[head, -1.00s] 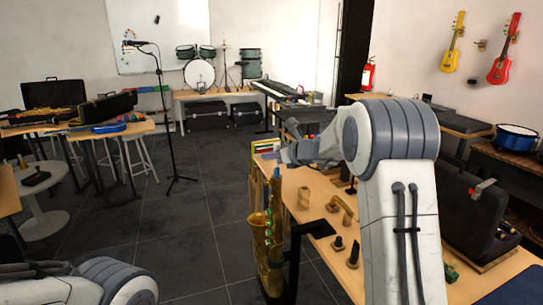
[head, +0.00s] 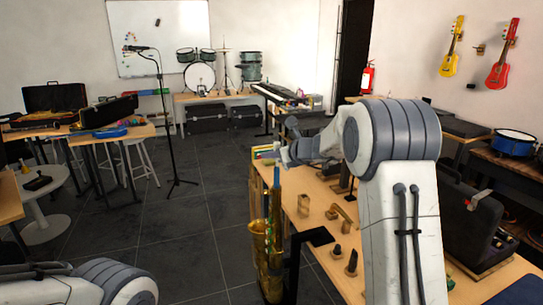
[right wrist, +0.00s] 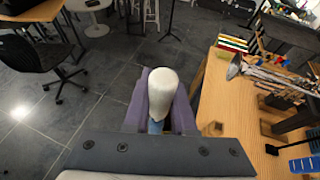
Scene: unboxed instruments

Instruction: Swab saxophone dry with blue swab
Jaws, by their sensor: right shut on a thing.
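The gold saxophone (head: 260,252) stands upright at the left edge of the workbench in the head view. A thin blue length (head: 276,190) rises above it, close to my right gripper (head: 285,155); whether it is inside the saxophone I cannot tell. My right gripper, also in the right wrist view (right wrist: 160,110), is shut on the blue swab (right wrist: 155,127). A pale rounded end (right wrist: 163,88) shows between the fingers, with a little blue below it. The saxophone cannot be made out in the right wrist view. My left arm shows at lower left, its gripper out of view.
The workbench (head: 318,228) carries small wooden pieces (head: 337,250) and an open dark case (head: 470,225) at right. Coloured books (right wrist: 232,45) lie at its far end. A microphone stand (head: 165,110) stands on the open floor to the left.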

